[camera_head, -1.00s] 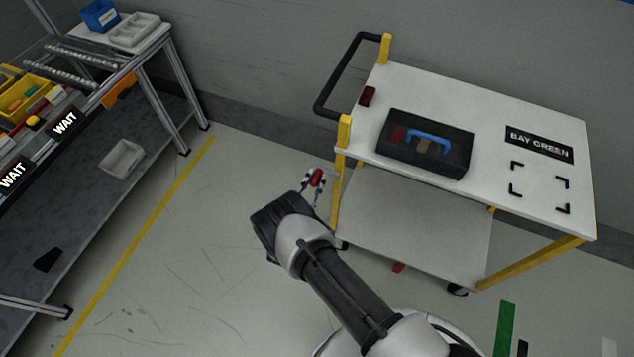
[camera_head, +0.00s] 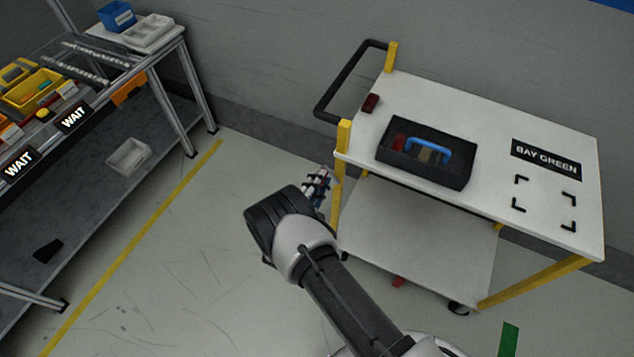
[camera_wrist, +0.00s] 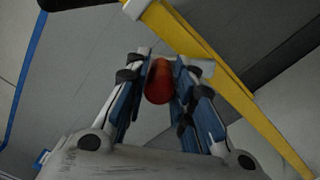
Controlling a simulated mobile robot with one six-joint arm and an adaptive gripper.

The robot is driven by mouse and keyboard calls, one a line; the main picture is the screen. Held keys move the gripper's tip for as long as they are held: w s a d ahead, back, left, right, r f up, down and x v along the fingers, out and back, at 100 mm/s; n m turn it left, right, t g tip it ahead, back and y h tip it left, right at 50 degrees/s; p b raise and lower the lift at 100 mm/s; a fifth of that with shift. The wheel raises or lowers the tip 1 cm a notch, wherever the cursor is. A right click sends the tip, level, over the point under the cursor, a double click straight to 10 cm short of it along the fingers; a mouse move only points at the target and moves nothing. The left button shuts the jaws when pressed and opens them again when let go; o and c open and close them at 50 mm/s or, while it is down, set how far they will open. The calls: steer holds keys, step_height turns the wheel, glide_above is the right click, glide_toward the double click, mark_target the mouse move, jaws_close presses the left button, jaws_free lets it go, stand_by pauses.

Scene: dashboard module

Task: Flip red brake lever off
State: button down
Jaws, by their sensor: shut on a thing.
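The red brake lever shows as a rounded red end (camera_wrist: 159,82) between my fingers in the wrist view. My gripper (camera_wrist: 165,65) is shut on it, a finger on each side. In the head view my gripper (camera_head: 320,183) is just left of the cart's yellow front-left post (camera_head: 339,195), below the tabletop. The red end is mostly hidden there by my fingers and wrist. How the lever joins the cart is not clear in either view.
A black push handle (camera_head: 330,95) juts left above my gripper. Floor to the left is clear.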

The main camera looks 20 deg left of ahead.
steer(key=shift+s+d+r+m+h, duration=0.15)
steer(key=shift+d+m, duration=0.45)
steer(key=shift+m, duration=0.7)
steer(key=shift+w+d+r+m+h, duration=0.1)
steer(key=shift+d+r+m, duration=0.15)
steer(key=shift+d+m, duration=0.7)
steer(key=shift+s+d+r+m+h, duration=0.1)
steer(key=shift+d+r+m, duration=0.15)
steer(key=shift+m, duration=1.4)
steer(key=shift+f, duration=0.1)
steer(key=c, duration=1.4)
jaws_free()
steer(key=shift+o, duration=0.3)
